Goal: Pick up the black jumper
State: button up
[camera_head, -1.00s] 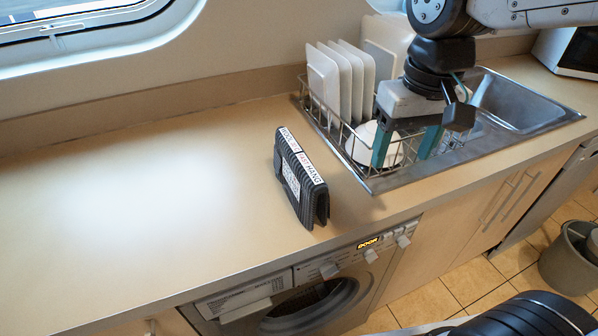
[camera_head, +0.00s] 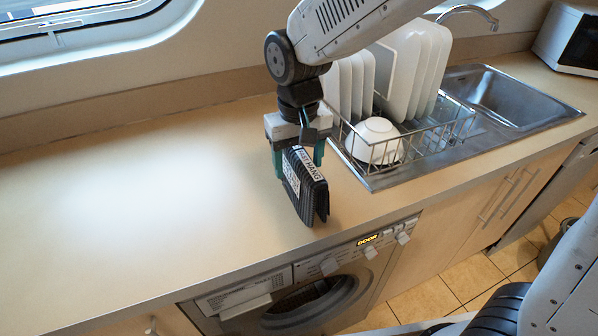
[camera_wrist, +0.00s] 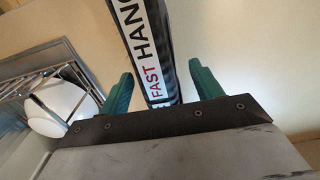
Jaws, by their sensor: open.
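The black jumper (camera_head: 306,196) is a dark ribbed folded bundle with a white printed label band. It stands upright on the counter near the front edge, above the washing machine. My gripper (camera_head: 297,165) is open over the jumper's upper end, with one green finger on each side. In the wrist view the jumper's label strip (camera_wrist: 147,50) runs between the two fingers of my gripper (camera_wrist: 158,88), with gaps on both sides. The far upper end of the jumper is partly hidden by my gripper in the head view.
A wire dish rack (camera_head: 436,128) with white plates (camera_head: 405,68) and a white bowl (camera_head: 374,141) stands just right of the jumper, beside the sink (camera_head: 505,95). The counter (camera_head: 130,200) to the left is clear. The washing machine (camera_head: 340,275) is below.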

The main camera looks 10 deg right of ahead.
notch_tip(320, 180, down, 2)
jog(key=shift+f, duration=0.2)
grip_shut()
